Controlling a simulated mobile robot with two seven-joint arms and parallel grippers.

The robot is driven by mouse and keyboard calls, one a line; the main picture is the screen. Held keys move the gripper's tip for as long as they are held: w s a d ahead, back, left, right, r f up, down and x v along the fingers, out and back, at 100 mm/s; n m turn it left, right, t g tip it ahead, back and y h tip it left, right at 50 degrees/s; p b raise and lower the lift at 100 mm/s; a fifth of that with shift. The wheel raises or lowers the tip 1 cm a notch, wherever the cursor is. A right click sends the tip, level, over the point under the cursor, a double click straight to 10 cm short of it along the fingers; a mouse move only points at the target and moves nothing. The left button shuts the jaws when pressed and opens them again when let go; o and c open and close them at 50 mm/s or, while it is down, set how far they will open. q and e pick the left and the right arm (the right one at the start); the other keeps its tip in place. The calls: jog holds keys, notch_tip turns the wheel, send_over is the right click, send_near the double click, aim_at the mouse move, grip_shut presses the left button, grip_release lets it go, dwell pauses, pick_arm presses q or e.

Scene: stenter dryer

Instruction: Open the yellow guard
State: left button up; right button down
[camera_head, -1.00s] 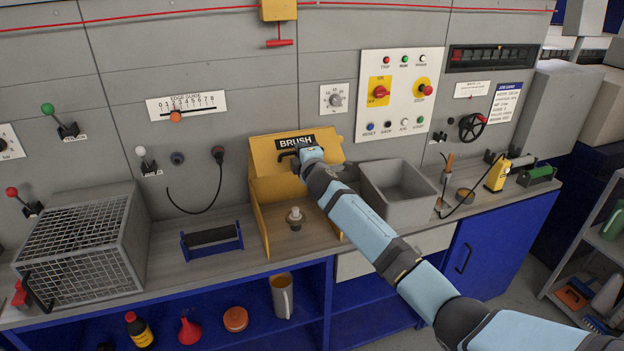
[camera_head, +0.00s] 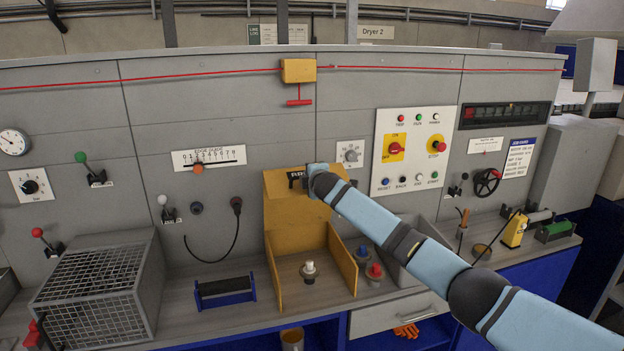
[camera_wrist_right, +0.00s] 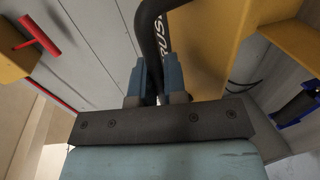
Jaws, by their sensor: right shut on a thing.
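The yellow guard (camera_head: 291,212) stands on the bench against the grey machine panel. A dark label on the lid is mostly hidden by my right gripper (camera_head: 301,179). In the right wrist view my right gripper (camera_wrist_right: 158,82) is shut on the guard's black handle (camera_wrist_right: 150,35), with the yellow lid (camera_wrist_right: 200,50) and part of its label just behind. My left gripper is not in view.
A brush in a blue holder (camera_head: 225,290) and wire-mesh cage (camera_head: 90,290) stand left. A yellow box with a red pull handle (camera_head: 298,72) hangs above.

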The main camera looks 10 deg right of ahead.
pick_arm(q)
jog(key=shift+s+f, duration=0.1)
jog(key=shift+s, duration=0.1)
pick_arm(e)
jog(key=c, duration=1.2)
grip_release()
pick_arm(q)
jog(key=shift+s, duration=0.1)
pick_arm(e)
jog(key=shift+s, duration=0.1)
jog(key=shift+s+r, duration=0.1)
jog(key=shift+s, duration=0.5)
pick_arm(q)
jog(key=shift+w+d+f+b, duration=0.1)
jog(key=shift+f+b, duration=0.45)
jog(key=shift+b, duration=0.1)
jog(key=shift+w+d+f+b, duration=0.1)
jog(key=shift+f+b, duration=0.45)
jog(key=shift+b, duration=0.05)
pick_arm(e)
jog(key=v, duration=1.2)
jog(key=shift+s+r, duration=0.15)
jog(key=shift+s, duration=0.05)
jog(key=shift+a, duration=0.1)
